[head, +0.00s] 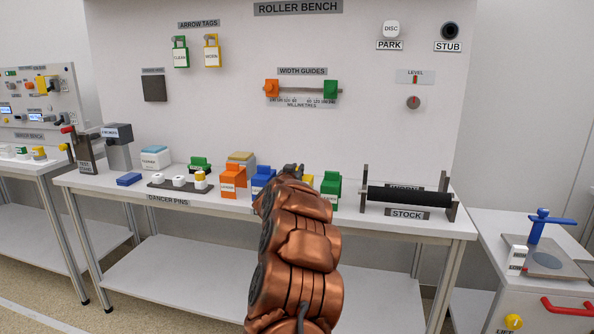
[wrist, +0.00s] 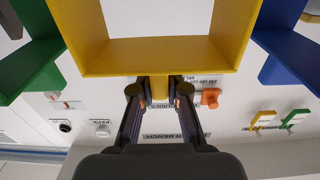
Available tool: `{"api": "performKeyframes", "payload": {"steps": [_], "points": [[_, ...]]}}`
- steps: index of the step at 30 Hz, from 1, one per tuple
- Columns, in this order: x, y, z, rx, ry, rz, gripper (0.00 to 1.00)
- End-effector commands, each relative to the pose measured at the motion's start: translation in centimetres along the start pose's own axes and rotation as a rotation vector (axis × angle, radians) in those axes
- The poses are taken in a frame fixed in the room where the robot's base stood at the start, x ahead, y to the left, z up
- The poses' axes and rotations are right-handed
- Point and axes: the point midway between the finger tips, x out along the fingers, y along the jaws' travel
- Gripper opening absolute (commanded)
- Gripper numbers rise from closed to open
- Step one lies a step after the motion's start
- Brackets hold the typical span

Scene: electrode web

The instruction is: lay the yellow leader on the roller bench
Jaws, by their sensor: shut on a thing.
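The yellow leader (wrist: 155,58) fills the upper middle of the wrist view as a broad, open-sided yellow frame with a short stem. My gripper (wrist: 160,90) is shut on that stem, one finger on each side. In the head view my gripper (head: 293,170) is over the bench's middle, and my arm hides most of the leader; a bit of yellow (head: 309,180) shows just right of it. The roller bench (head: 410,228) carries a black roller (head: 408,196) between two upright brackets at its right end. I cannot tell whether the leader touches the bench top.
A blue leader (head: 262,178) and an orange one (head: 232,182) stand left of my gripper, a green one (head: 331,190) close right. Green (wrist: 30,55) and blue (wrist: 290,55) pieces flank the yellow leader in the wrist view.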

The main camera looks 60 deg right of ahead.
Motion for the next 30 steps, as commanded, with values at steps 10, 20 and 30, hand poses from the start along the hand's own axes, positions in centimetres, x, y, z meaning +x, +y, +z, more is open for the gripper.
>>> {"api": "performKeyframes", "payload": {"steps": [10,20,30], "points": [[0.0,0.0,0.0,0.000,-0.001,0.000,0.39],[-0.2,0.0,-0.3,0.001,-0.001,-0.001,0.39],[-3.5,-0.1,-0.3,0.000,-0.002,-0.003,0.39]]}}
